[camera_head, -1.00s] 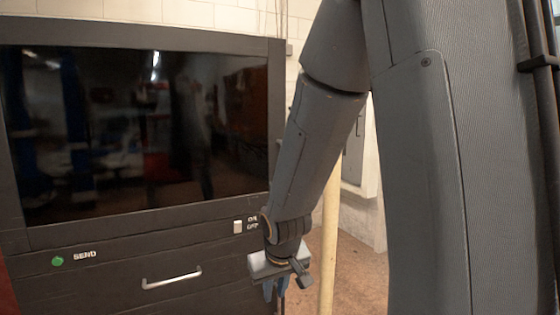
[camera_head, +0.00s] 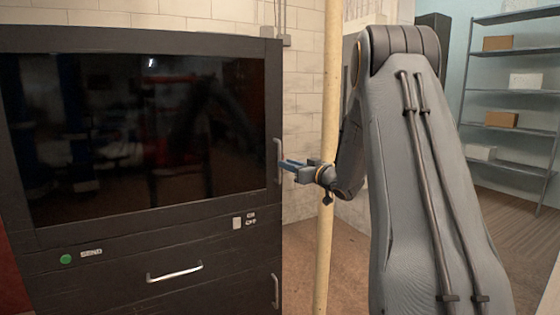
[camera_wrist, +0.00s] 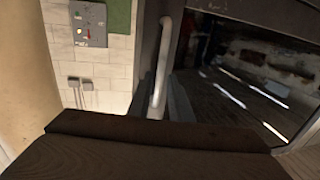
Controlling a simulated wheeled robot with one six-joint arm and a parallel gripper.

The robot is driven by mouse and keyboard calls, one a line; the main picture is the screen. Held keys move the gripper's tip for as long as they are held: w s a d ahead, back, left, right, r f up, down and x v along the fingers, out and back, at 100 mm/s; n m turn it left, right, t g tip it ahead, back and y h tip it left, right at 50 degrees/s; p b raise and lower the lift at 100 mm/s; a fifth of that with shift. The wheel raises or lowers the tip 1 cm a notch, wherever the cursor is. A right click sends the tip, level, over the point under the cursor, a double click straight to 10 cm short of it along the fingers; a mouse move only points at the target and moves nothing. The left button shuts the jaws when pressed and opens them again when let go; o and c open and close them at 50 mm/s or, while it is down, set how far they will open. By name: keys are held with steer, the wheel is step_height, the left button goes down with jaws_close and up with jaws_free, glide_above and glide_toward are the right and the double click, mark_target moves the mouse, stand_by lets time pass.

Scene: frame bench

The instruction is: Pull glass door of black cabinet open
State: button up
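The black cabinet (camera_head: 140,232) stands at the left in the head view. Its dark glass door (camera_head: 140,140) appears closed and mirrors the room. An upright pale metal handle (camera_head: 278,162) sits at the door's right edge; it runs down the middle of the wrist view (camera_wrist: 162,62). In the wrist view the dark fingers lie on both sides of the handle's lower end and look open. Whether they touch it is hard to tell.
Below the glass are a green button (camera_head: 66,259), a white switch (camera_head: 237,223) and a drawer handle (camera_head: 175,272). A lower handle (camera_head: 275,290) is at the right. A pale yellow pole (camera_head: 329,150) stands close behind my wrist. Shelves (camera_head: 515,100) with boxes are at the far right.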

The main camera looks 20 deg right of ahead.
mark_target(280, 179)
steer(key=shift+p+x, duration=0.7)
steer(key=shift+x, duration=1.95)
jaws_close()
